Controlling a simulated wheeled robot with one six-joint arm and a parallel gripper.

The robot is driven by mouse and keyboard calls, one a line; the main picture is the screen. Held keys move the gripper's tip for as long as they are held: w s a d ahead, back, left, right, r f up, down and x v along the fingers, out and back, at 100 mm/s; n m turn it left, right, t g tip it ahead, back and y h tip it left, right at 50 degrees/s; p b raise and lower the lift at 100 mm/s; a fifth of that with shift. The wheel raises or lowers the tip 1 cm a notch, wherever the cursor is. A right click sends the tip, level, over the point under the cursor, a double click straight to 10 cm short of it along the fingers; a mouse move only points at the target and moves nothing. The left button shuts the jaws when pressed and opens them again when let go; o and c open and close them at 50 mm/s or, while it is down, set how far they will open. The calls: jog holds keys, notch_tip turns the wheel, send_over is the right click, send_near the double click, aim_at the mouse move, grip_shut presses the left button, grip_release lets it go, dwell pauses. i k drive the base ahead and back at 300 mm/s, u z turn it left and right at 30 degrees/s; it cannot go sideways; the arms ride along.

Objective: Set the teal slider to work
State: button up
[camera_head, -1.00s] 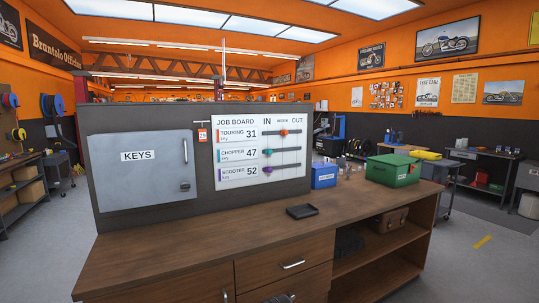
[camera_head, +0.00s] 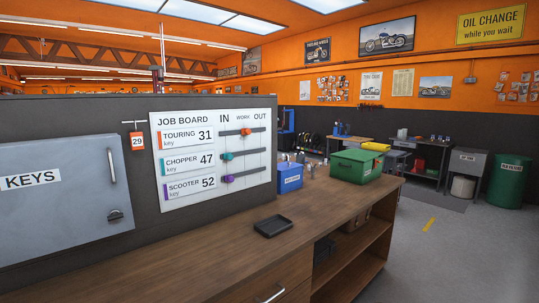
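The job board (camera_head: 212,157) is a white panel on the dark upright back of the counter. Its columns are marked IN, WORK and OUT. The teal slider (camera_head: 227,156) is on the middle rail, in the Chopper 47 row, at the left under IN. The orange slider (camera_head: 246,132) on the Touring 31 rail is near the middle, under WORK. The purple slider (camera_head: 228,179) on the Scooter 52 rail is at the left, under IN. My gripper is not in view.
A closed grey KEYS cabinet (camera_head: 60,195) is left of the board, and a tag marked 29 (camera_head: 137,141) hangs between them. A black tray (camera_head: 273,226), a blue box (camera_head: 290,177) and a green box (camera_head: 356,166) stand on the wooden counter (camera_head: 215,250). Open floor lies to the right.

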aim_at(227, 156)
jog(key=z, duration=0.15)
jog(key=i, duration=0.85)
jog(key=u, duration=0.85)
jog(key=i, duration=0.55)
jog(key=u, duration=0.7)
